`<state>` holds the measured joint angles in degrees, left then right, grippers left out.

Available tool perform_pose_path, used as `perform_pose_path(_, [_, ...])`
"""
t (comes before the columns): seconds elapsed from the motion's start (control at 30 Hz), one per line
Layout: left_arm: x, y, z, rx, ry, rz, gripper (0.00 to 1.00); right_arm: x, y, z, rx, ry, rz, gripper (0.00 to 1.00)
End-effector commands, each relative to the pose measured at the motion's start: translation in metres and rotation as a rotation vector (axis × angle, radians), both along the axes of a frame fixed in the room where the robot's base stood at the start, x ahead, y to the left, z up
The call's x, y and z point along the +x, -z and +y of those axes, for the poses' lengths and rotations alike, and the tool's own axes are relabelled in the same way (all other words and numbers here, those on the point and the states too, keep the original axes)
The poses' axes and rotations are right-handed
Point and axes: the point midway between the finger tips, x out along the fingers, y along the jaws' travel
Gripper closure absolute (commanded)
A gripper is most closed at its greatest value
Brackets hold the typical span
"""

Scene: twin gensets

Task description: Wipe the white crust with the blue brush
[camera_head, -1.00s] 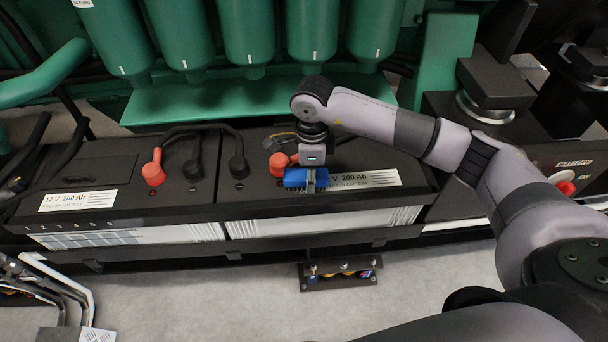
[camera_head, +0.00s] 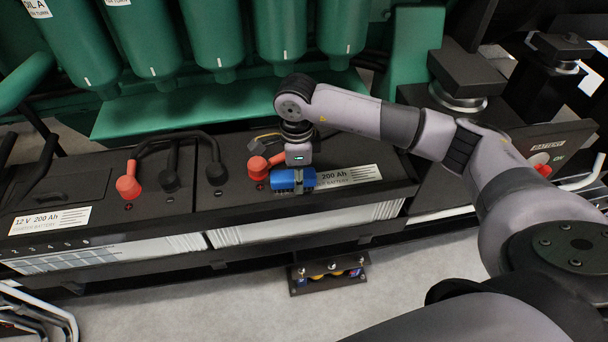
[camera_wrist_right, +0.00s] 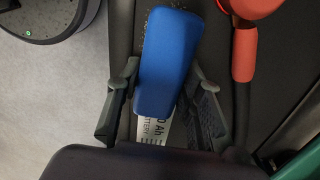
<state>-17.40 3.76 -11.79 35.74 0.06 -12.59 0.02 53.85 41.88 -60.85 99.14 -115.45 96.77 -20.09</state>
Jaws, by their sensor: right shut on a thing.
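The blue brush (camera_head: 292,181) is in my right gripper (camera_head: 298,184), over the top of the right-hand battery near its label. A red terminal cap (camera_head: 258,168) is close beside the brush. My left gripper is not in view.
Two black batteries stand in a row, with a red cap (camera_head: 129,186), black terminal caps and cables on the left one. Green cylinders (camera_head: 215,40) rise behind. A red switch (camera_head: 543,170) is at right.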

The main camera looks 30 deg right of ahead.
Motion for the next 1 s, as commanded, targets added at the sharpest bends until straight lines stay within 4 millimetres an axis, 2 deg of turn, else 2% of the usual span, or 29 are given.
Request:
perform_pose_path(0.1, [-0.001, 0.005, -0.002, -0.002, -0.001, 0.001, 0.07, 0.003, 0.004, 0.012, 0.003, -0.002, 0.001, 0.88])
perform_pose_path(0.37, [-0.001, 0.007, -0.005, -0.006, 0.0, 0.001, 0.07, 0.005, 0.004, 0.021, 0.001, -0.002, 0.004, 0.88])
perform_pose_path(0.7, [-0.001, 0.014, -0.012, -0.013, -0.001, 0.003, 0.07, 0.012, 0.003, 0.048, 0.002, -0.003, 0.003, 0.88])
perform_pose_path(1.0, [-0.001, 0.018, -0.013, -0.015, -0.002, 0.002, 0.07, 0.015, 0.0, 0.048, 0.001, 0.0, 0.004, 0.88])
